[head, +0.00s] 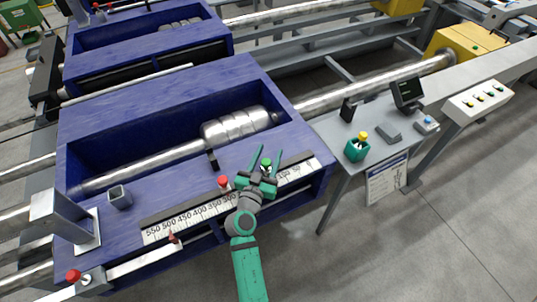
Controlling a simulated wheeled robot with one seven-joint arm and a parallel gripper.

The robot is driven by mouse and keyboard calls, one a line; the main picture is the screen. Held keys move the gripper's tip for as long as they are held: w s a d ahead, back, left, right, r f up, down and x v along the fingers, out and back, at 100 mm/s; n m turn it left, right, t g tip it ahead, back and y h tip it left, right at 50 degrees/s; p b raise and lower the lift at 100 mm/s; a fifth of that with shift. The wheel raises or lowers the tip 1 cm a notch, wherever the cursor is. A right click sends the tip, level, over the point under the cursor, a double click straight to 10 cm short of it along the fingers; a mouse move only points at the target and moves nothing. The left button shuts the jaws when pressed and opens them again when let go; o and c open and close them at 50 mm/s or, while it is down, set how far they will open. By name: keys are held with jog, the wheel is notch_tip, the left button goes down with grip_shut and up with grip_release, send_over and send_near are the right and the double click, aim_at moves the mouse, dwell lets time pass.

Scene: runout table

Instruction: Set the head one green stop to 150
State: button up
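The green stop (266,163) shows as a green knob on the long scale of the near blue head. The scale (190,218) is white with black numbers, from 550 at the left down to 50 at the right. My gripper (268,153) is above the scale, its two teal fingers spread on either side of the green knob, with gaps visible. The gripper hides the green stop's base and the scale numbers beside it, so its exact reading cannot be told. A red stop (223,182) stands to the left on the same scale, around 300 to 350.
The blue head (105,152) has a recess with a steel roller. A small grey cup (119,197) and a steel bracket (75,225) stand at its left. A grey side table (335,130) at the right holds a teal box (357,149) and a small screen (407,94).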

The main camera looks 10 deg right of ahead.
jog(key=shift+s, duration=0.1)
jog(key=v, duration=1)
jog(key=shift+s+a, duration=0.2)
jog(key=shift+s, duration=0.1)
jog(key=shift+w, duration=0.1)
